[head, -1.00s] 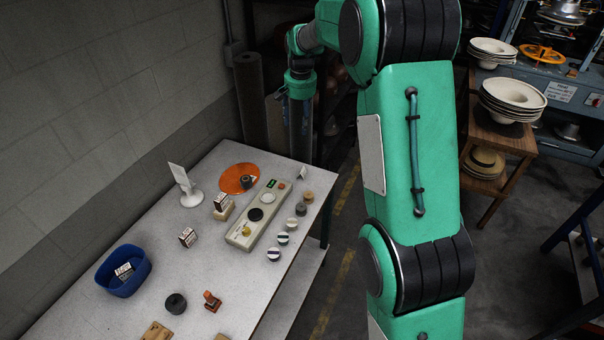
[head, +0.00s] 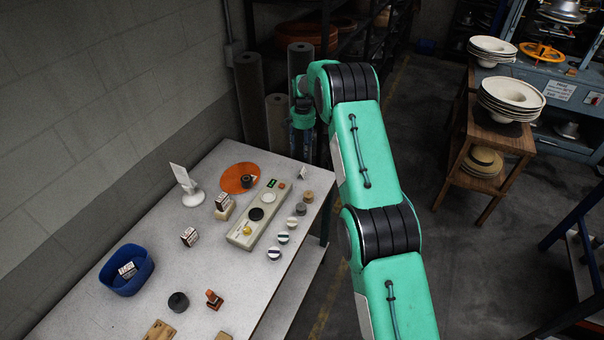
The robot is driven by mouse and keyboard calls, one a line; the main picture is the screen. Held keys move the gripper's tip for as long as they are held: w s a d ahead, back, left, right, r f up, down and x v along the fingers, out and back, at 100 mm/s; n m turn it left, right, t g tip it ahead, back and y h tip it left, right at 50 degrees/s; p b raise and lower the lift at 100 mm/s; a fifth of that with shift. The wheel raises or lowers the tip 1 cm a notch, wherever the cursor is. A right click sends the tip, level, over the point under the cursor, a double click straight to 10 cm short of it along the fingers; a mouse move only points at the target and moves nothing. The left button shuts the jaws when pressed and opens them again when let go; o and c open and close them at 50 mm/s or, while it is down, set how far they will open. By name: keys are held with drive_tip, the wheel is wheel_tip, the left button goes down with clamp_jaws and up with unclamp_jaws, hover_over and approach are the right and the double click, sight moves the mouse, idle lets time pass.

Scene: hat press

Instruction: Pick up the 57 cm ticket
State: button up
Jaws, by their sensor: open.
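Several small printed tickets show on the white table (head: 215,290), but their print is too small to read, so I cannot tell which is 57 cm. One ticket (head: 126,270) is inside the blue bin (head: 124,284). Another ticket (head: 189,236) stands on the open table top. A third ticket (head: 222,200) rests on a pale block (head: 225,212). A small white card (head: 303,172) stands near the far right corner. My gripper (head: 302,146) hangs beyond the table's far end, small and dark, open and apart from the tickets.
A grey control box (head: 256,214) with buttons and several round pucks (head: 283,238) lie right of the tickets. An orange disc (head: 239,178) and white stand (head: 190,190) are behind. A dark knob (head: 178,302) and red stamp (head: 214,299) are in front. Rolls (head: 252,100) stand behind the table.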

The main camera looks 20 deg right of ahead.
drive_tip(key=shift+w+d+f, duration=0.1)
drive_tip(key=shift+w+f, duration=0.05)
drive_tip(key=shift+f, duration=0.25)
hover_over(303, 171)
drive_tip(key=f, duration=0.8)
drive_tip(key=shift+w+d, duration=0.1)
drive_tip(key=shift+w, duration=0.1)
drive_tip(key=shift+f, duration=0.3)
drive_tip(key=shift+s+f, duration=0.15)
drive_tip(key=shift+f, duration=2.45)
drive_tip(key=c, duration=0.8)
